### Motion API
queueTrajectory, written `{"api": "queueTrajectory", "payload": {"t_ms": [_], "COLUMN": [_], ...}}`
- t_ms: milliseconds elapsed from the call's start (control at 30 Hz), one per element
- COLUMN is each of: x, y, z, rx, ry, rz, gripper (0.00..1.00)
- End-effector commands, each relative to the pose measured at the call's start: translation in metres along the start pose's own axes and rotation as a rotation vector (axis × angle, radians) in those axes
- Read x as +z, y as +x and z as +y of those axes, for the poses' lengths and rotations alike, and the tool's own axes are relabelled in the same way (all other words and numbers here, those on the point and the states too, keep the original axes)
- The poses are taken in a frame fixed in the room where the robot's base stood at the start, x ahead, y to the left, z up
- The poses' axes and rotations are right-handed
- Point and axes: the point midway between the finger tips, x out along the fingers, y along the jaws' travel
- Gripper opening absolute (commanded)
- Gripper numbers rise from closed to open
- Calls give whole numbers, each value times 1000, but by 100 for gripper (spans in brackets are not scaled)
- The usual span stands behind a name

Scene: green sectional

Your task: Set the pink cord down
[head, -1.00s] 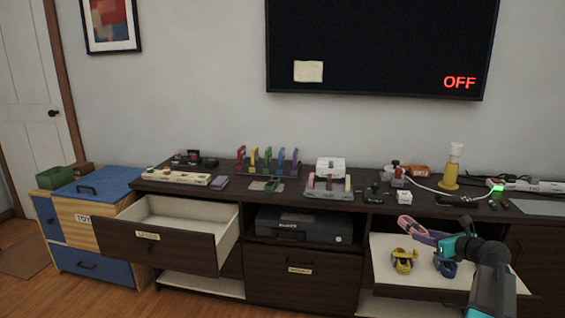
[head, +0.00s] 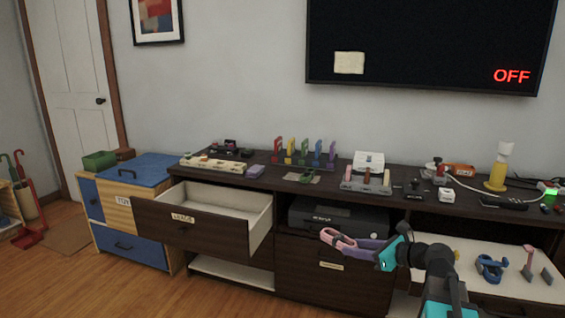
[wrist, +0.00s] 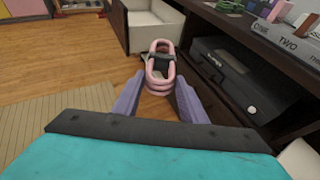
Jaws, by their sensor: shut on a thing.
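The pink cord (head: 335,239) is a coiled loop with a dark band around its middle. My gripper (head: 352,245) is shut on it and holds it in the air in front of the dark console, below the black device on its shelf. In the wrist view the pink cord (wrist: 160,65) sits between the tips of my two purple fingers (wrist: 158,92), with wooden floor beneath it. An open, labelled drawer (head: 262,222) with a pale, empty-looking inside is to the left of the gripper.
A pale pull-out surface (head: 520,262) at right holds a blue coiled cord (head: 490,267) and a pinkish-grey stand. The console top (head: 330,185) carries several small items. A blue and wood toy chest (head: 150,170) stands left. Open floor lies in front.

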Motion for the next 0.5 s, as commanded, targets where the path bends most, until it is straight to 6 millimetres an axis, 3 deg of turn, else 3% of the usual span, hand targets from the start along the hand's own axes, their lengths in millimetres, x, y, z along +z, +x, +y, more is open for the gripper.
{"api": "queueTrajectory", "payload": {"t_ms": [100, 333, 500], "x": [-1, -7, 0], "y": [8, -2, -6], "z": [36, 80, 86], "rx": [65, 164, 199], "ry": [-25, -65, -89], "rz": [2, 5, 8], "gripper": [16, 16, 16]}}
